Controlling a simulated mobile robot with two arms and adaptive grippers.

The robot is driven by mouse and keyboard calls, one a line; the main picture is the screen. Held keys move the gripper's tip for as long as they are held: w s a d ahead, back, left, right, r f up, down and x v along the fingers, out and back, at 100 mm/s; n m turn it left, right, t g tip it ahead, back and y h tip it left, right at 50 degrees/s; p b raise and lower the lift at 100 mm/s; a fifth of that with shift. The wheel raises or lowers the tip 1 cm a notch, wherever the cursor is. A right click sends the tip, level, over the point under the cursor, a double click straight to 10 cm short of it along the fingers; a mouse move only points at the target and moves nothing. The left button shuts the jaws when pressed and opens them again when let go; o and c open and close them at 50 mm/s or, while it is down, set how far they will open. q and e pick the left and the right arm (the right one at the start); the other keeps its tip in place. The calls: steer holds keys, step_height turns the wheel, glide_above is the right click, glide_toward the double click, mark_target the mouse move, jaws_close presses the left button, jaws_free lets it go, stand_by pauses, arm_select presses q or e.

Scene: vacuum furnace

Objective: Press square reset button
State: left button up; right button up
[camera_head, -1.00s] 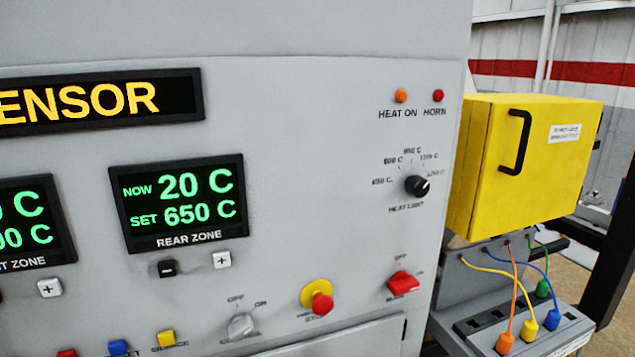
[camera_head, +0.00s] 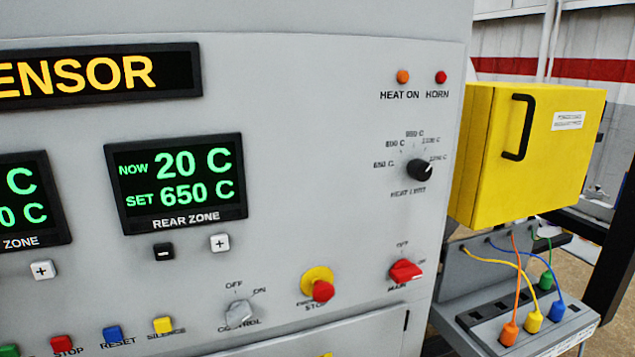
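The square blue reset button (camera_head: 113,335) is on the lower left of the grey furnace panel (camera_head: 320,150), with the label RESET under it. A red STOP button (camera_head: 62,343) is to its left and a yellow SILENCE button (camera_head: 163,325) to its right. Neither of my grippers shows in the head view, and nothing covers the reset button.
A red emergency stop (camera_head: 322,290) on a yellow disc, a grey control knob (camera_head: 240,313) and a red main switch (camera_head: 405,271) stick out right of the buttons. A yellow box (camera_head: 530,150) and plugged cables (camera_head: 512,290) are at the far right.

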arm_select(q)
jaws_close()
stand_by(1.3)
